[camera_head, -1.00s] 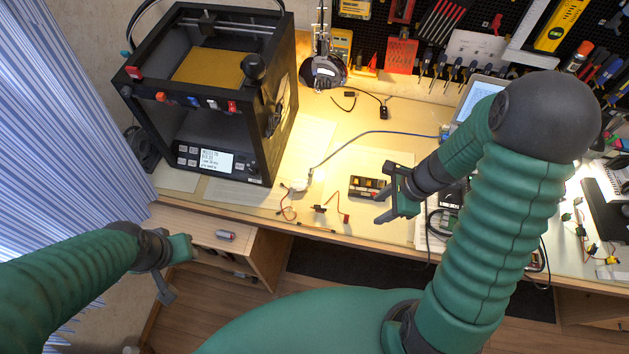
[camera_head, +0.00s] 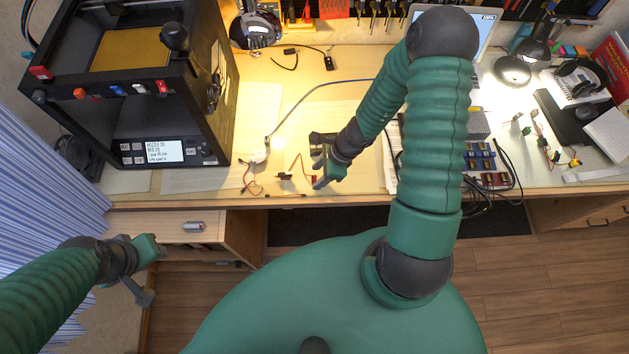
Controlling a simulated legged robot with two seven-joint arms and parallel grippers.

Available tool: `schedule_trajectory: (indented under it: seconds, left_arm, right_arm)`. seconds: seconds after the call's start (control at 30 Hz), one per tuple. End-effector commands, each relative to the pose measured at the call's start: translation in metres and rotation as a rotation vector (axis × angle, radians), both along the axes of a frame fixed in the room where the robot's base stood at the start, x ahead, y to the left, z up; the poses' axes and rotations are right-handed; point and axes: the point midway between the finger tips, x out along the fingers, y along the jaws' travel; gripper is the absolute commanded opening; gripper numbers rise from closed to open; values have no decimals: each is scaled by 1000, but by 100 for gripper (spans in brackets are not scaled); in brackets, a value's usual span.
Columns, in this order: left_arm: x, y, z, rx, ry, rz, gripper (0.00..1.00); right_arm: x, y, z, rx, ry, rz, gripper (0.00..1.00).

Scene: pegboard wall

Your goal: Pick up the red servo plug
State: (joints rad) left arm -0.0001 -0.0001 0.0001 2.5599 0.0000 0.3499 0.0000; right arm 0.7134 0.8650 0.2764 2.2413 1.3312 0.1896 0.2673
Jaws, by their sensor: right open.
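The red servo plug (camera_head: 313,180) is a tiny red piece on the workbench near its front edge, at the end of a thin orange-red wire from a small dark servo (camera_head: 284,177). My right gripper (camera_head: 316,173) is open and low over the bench, right beside the plug, with its fingers pointing left. Whether a finger touches the plug is too small to tell. My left gripper (camera_head: 148,270) hangs at the left in front of the bench, far from the plug; its jaw opening is unclear.
A black 3D printer (camera_head: 150,105) stands at the bench's left. A dark box (camera_head: 322,139) lies just behind my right gripper. A laptop, lamp and cables fill the right. A small cylinder (camera_head: 193,226) lies on the lower cabinet.

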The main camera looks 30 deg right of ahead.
Motion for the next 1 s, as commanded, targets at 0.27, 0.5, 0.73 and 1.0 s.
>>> schedule_trajectory:
  seconds: [0.27, 0.5, 0.73, 1.0]
  left_arm:
    - [0, 0, -7, 0, 0, 0, 36]
    - [0, 0, -7, 0, 0, 0, 36]
    - [0, 0, -7, 0, 0, 0, 36]
    - [0, 0, -6, 0, 0, 0, 36]
  right_arm:
    - [5, 5, -13, -1, 0, 2, 47]
    - [4, 5, -12, -1, -1, 1, 21]
    - [4, 5, -13, 0, -1, 2, 0]
    - [4, 5, -12, -1, 0, 2, 0]
